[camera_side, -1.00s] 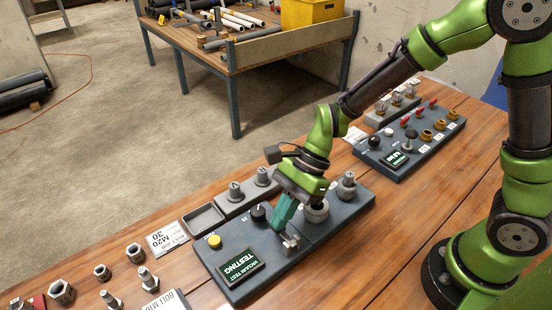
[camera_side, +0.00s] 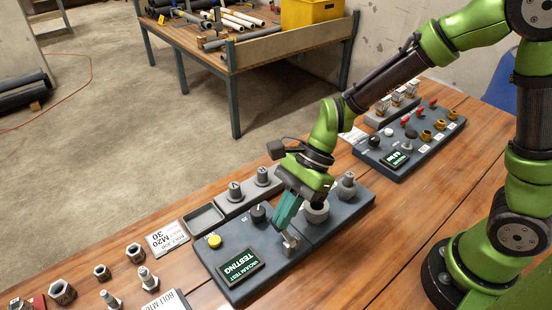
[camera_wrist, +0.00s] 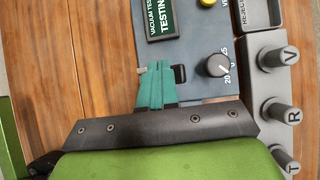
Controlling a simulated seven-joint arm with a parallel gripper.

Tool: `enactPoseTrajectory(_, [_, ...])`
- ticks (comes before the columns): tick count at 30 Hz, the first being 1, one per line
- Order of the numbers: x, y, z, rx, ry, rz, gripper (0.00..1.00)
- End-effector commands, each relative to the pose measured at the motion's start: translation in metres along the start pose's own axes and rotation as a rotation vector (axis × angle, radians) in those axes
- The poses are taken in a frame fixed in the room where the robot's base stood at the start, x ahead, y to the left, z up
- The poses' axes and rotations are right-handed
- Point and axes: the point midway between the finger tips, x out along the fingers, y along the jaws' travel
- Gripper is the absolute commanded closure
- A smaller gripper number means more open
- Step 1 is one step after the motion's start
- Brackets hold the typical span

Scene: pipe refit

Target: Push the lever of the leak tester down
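The leak tester is a dark grey panel (camera_side: 222,258) with a lit display reading "VACUUM TEST TESTING" (camera_side: 240,266); this display also shows in the wrist view (camera_wrist: 163,18). Its lever, a small metal piece (camera_side: 290,244), is at the panel's near edge. My gripper (camera_side: 283,226) has teal fingers pointing down at the lever. In the wrist view the fingers (camera_wrist: 155,72) lie side by side with no clear gap. They cover most of the lever; a pale end and a dark part show on either side. I cannot tell whether they touch it.
A yellow button (camera_side: 214,241) and a black knob (camera_side: 258,212) are on the panel. A grey holder with labelled plugs (camera_side: 235,192) stands behind it. A round fitting (camera_side: 316,212) is close right of my fingers. Nuts and bolts lie left on the wooden bench (camera_side: 185,280).

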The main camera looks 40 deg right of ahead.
Motion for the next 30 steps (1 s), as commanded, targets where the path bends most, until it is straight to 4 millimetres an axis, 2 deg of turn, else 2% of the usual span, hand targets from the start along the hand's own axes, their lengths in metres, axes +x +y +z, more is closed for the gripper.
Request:
enactPoseTrajectory(7, [-0.009, 0.007, 0.007, -0.001, -0.001, 0.001, 1.00])
enactPoseTrajectory(20, [-0.011, 0.009, 0.009, -0.001, -0.001, 0.001, 1.00])
enactPoseTrajectory(30, [-0.034, 0.025, 0.025, -0.002, -0.002, 0.000, 1.00])
